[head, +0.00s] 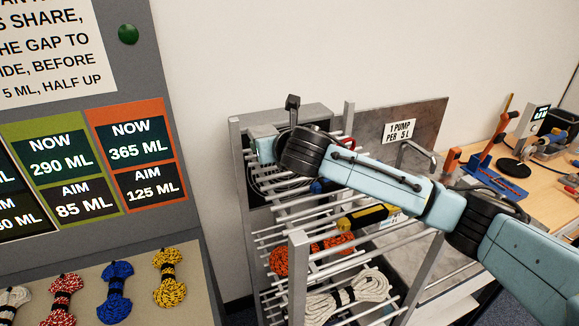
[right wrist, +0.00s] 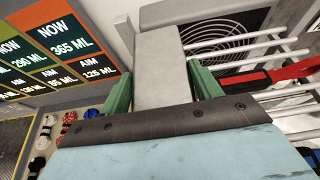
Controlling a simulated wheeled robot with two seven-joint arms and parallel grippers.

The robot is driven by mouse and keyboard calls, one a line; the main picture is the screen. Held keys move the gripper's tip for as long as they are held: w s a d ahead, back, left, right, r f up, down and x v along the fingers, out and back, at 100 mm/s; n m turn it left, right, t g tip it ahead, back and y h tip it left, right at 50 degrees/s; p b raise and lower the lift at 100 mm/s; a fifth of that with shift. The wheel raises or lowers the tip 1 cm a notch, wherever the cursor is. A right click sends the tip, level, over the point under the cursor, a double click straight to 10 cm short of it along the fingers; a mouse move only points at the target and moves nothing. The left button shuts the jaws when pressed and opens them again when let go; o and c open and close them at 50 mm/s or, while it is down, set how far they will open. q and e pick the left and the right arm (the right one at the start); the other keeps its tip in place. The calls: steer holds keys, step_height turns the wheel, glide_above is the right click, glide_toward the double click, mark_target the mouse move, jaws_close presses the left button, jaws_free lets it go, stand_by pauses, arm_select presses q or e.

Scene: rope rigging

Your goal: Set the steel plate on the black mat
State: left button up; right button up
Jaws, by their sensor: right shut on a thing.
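In the right wrist view, my right gripper (right wrist: 162,88) has a green finger on each side of a flat grey plate (right wrist: 160,68), which looks like the steel plate. The gripper is shut on it, and the plate sticks out beyond the fingers. In the head view my right arm reaches in from the right over a barred metal rack; its gripper and the plate are hidden there or cannot be made out. I cannot pick out the black mat for certain in either view. My left gripper is not in view.
The barred rack (head: 298,258) holds an orange rope coil (head: 300,259) and a white one (head: 350,294). A grey board with volume signs (head: 133,155) stands left, above several rope bundles. A wooden bench (head: 555,190) with tools is at right.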

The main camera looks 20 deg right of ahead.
mark_target(274, 176)
step_height(274, 176, down, 3)
steer(key=shift+s+r, duration=0.1)
steer(key=shift+r, duration=0.1)
steer(key=shift+f, duration=1.9)
steer(key=shift+f, duration=0.1)
steer(key=o, duration=1.4)
steer(key=shift+f, duration=0.2)
steer(key=shift+c, duration=0.2)
steer(key=shift+o, duration=0.2)
steer(key=shift+r, duration=0.1)
